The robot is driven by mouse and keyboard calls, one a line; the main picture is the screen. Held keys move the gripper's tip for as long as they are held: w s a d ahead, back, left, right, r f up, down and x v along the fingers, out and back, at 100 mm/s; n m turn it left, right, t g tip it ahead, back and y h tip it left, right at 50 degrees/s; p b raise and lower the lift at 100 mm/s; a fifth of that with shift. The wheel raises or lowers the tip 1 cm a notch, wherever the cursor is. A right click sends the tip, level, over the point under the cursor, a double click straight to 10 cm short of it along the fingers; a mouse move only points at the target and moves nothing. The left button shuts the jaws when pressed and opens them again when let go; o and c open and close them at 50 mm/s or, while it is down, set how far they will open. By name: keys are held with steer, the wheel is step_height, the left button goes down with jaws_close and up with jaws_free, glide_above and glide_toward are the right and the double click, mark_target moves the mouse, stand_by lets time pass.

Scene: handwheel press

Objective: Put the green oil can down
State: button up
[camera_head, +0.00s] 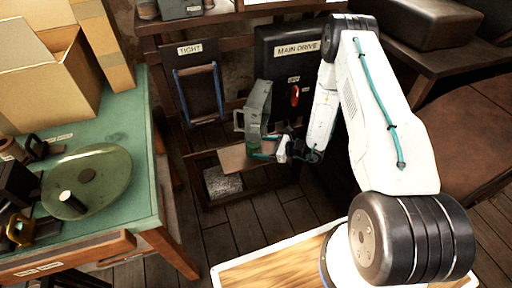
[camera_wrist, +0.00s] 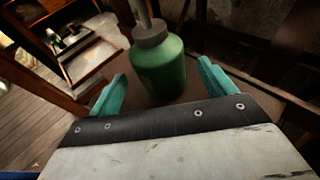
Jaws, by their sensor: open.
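The green oil can (camera_wrist: 160,68) has a grey cap and spout. It shows in the wrist view between the two teal fingers of my gripper (camera_wrist: 160,80). The fingers are open, with a gap on each side of the can. The can appears to be on a brown surface, but its base is partly hidden by my gripper's plate. In the head view my gripper (camera_head: 263,150) is at the low brown shelf (camera_head: 235,158) below the black panel. I cannot make out the can there, as a grey-green bracket-like part is in front.
The black MAIN DRIVE panel (camera_head: 283,75) with a red handle (camera_head: 295,95) stands right behind my gripper. A TIGHT board (camera_head: 192,80) hangs to its left. A green bench (camera_head: 130,130) with a handwheel (camera_head: 88,178) is at left. Floor between is clear.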

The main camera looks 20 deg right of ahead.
steer(key=v, duration=0.8)
steer(key=shift+a, duration=0.1)
steer(key=s+a+r+n+g, duration=0.3)
steer(key=s+r+n+g, duration=0.35)
steer(key=r, duration=0.45)
steer(key=s+a+r+n+g, duration=0.4)
steer(key=s+r+n+g, duration=0.3)
steer(key=r, duration=0.4)
steer(key=s+r+n+t+h, duration=0.2)
steer(key=s+r+n+h, duration=0.3)
steer(key=s+r, duration=0.3)
steer(key=s+d+r+n+t+h, duration=0.1)
steer(key=s+r+n+t+h, duration=0.2)
steer(key=r, duration=1.2)
steer(key=s+n+h, duration=0.3)
steer(key=s+n, duration=0.1)
steer(key=s, duration=0.2)
steer(key=shift+r, duration=0.4)
steer(key=shift+s+n, duration=0.1)
steer(key=shift+n, duration=0.15)
